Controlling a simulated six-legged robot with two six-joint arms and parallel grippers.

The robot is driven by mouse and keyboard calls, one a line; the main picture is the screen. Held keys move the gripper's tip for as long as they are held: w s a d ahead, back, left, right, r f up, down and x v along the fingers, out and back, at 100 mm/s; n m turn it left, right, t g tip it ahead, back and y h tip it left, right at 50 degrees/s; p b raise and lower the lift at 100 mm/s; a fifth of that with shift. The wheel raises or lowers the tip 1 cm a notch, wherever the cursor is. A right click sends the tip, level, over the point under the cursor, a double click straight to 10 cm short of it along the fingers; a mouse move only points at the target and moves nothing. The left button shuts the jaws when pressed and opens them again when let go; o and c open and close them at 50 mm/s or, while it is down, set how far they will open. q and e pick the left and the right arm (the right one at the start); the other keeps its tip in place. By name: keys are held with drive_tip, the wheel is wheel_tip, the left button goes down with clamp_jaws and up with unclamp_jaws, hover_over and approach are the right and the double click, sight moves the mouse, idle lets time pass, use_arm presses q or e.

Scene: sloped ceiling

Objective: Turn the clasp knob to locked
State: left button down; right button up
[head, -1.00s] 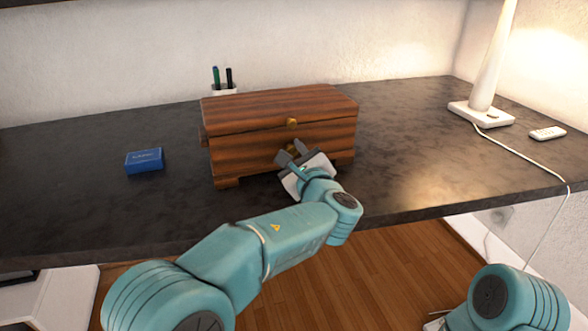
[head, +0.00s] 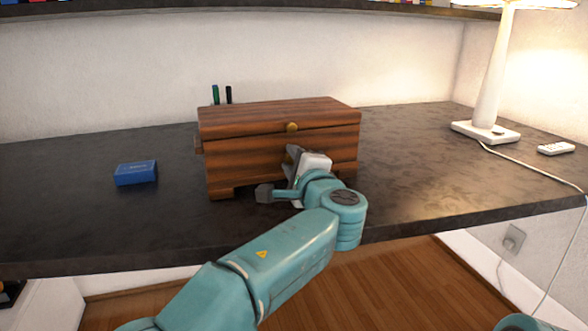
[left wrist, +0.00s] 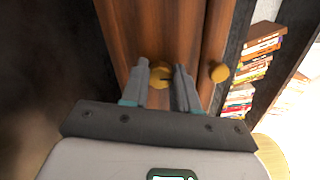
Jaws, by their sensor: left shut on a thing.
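A dark wooden chest (head: 235,150) stands on the desk with its lid down. A round brass knob (head: 292,127) sits at the lid's front edge and also shows in the left wrist view (left wrist: 219,73). My left gripper (head: 278,174) is at the chest's front, below that knob, with its fingers rolled to one above the other. In the left wrist view my left gripper (left wrist: 161,84) is shut on the brass clasp knob (left wrist: 160,72), which has a dark mark on its face. The head view hides the clasp knob behind the gripper. My right gripper is out of view.
A blue box (head: 135,173) lies left of the chest on the dark desk (head: 100,215). Pens (head: 228,95) stand behind the chest. A white lamp (head: 490,100) and a remote (head: 556,148) are at the right. The desk front beside the chest is clear.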

use_arm(q)
drive_tip(key=shift+a+r+n, duration=0.15)
drive_tip(key=shift+n, duration=0.25)
drive_tip(key=c, duration=0.8)
unclamp_jaws()
drive_tip(key=shift+c, duration=0.2)
drive_tip(key=shift+s+d, duration=0.25)
drive_tip(key=shift+s, duration=0.1)
drive_tip(key=v, duration=0.6)
drive_tip(key=shift+s+d, duration=0.1)
drive_tip(key=shift+s, duration=0.25)
drive_tip(key=shift+s, duration=0.1)
